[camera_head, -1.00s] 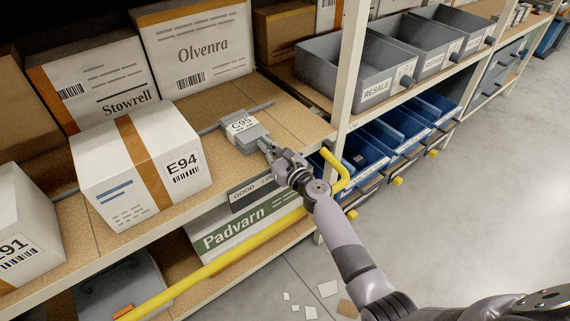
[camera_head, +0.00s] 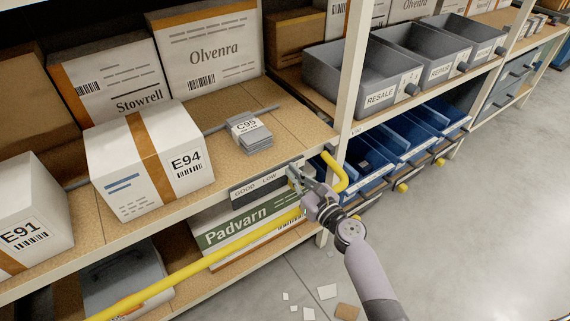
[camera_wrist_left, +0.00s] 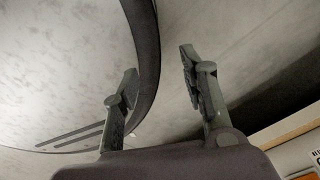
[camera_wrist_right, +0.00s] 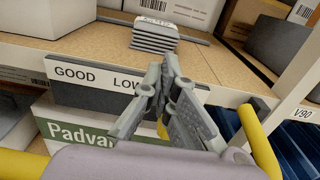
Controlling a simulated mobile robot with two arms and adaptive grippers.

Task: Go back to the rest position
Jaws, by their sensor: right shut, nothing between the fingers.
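My right gripper (camera_head: 296,178) is in front of the shelf edge in the head view, beside the GOOD LOW label strip (camera_head: 262,183) and apart from it. In the right wrist view its fingers (camera_wrist_right: 166,80) are together at the tips and hold nothing. The stack of grey flat pieces marked C95 (camera_head: 250,133) lies on the shelf board behind it, and also shows in the right wrist view (camera_wrist_right: 155,38). My left gripper (camera_wrist_left: 157,75) shows only in its own wrist view, with its two fingers apart and nothing between them.
A yellow rail (camera_head: 210,262) runs along the shelf front and bends up near my right gripper. A white box E94 (camera_head: 150,165) stands left on the shelf. Grey RESALE bins (camera_head: 345,80) and blue bins (camera_head: 375,160) are right. The floor (camera_head: 480,230) right is mostly clear.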

